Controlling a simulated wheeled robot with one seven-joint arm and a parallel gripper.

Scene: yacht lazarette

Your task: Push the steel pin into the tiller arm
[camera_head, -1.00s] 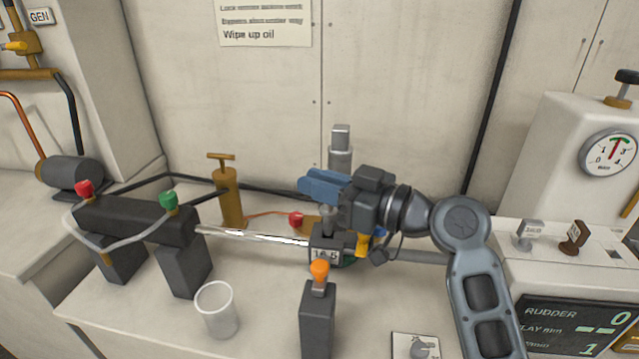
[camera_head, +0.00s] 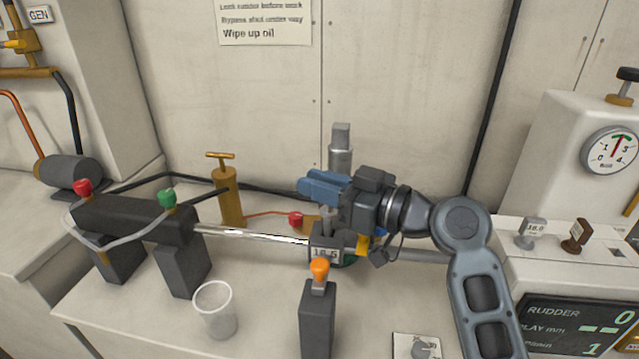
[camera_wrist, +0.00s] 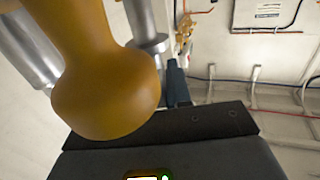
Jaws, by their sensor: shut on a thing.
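My gripper (camera_head: 323,187) has blue fingers pointing left. It is shut on the steel pin (camera_head: 327,216), a short grey upright piece below the fingers, mostly hidden by them. The pin stands over the dark block of the tiller arm (camera_head: 326,252), which has a number label on its front. How deep the pin sits in the block cannot be seen. A bright steel rod (camera_head: 255,236) runs left from the block. In the wrist view a blue finger (camera_wrist: 176,85) shows in part, and a large yellow rounded thing fills the upper left. The pin cannot be made out there.
An orange-knobbed post (camera_head: 318,310) stands in front of the tiller block. A clear cup (camera_head: 215,310) stands to the left. A dark cylinder (camera_head: 135,218) with red and green caps lies at left. A steel post (camera_head: 340,150) rises behind the gripper. Bench around the cup is clear.

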